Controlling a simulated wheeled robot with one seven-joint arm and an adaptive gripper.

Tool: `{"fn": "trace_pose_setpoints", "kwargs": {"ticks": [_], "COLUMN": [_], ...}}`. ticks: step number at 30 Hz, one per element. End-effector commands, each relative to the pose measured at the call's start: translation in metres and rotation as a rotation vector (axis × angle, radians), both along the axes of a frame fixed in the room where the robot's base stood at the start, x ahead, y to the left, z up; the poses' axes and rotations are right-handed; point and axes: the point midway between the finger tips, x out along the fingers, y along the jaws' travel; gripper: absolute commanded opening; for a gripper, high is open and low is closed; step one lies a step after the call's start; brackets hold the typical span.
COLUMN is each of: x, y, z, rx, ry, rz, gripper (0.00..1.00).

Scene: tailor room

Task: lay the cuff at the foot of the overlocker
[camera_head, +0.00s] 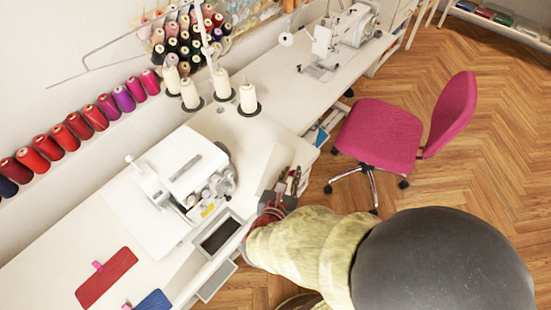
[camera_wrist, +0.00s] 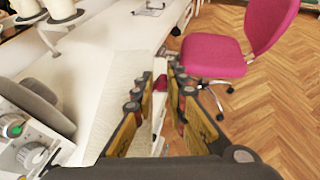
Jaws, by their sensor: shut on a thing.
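The overlocker (camera_head: 183,163) is the white machine on the worktable in the head view. Part of it, with its dials, shows at the left of the wrist view (camera_wrist: 22,128). My gripper (camera_head: 284,182) is right of the overlocker, by the table's edge. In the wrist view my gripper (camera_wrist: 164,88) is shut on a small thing. A dark red bit (camera_wrist: 160,82) shows between the fingertips; I take it for the cuff, mostly hidden by the fingers. A red cloth piece (camera_head: 106,280) with a pink clip and a blue piece (camera_head: 153,301) lie on the table at lower left.
A dark-bottomed tray (camera_head: 220,235) sits at the table edge before the overlocker. White thread cones (camera_head: 248,98) stand behind it. A pink chair (camera_head: 380,135) stands right of the table. A sewing machine (camera_head: 343,28) is farther back. The table (camera_head: 50,243) is bare left of the overlocker.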

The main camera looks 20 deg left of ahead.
Motion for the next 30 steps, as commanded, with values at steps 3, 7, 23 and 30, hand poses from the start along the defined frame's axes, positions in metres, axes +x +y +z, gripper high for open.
{"fn": "trace_pose_setpoints", "kwargs": {"ticks": [3, 7, 23, 30], "x": [-0.007, 0.008, 0.108, 0.121], "y": [0.005, 0.007, 0.025, 0.028], "z": [-0.003, -0.012, -0.08, -0.094], "rx": [-0.003, -0.003, -0.005, -0.004], "ry": [-0.002, -0.002, -0.002, -0.002], "rz": [0.008, 0.005, 0.007, 0.008], "gripper": [0.0, 0.0, 0.0, 0.0]}}
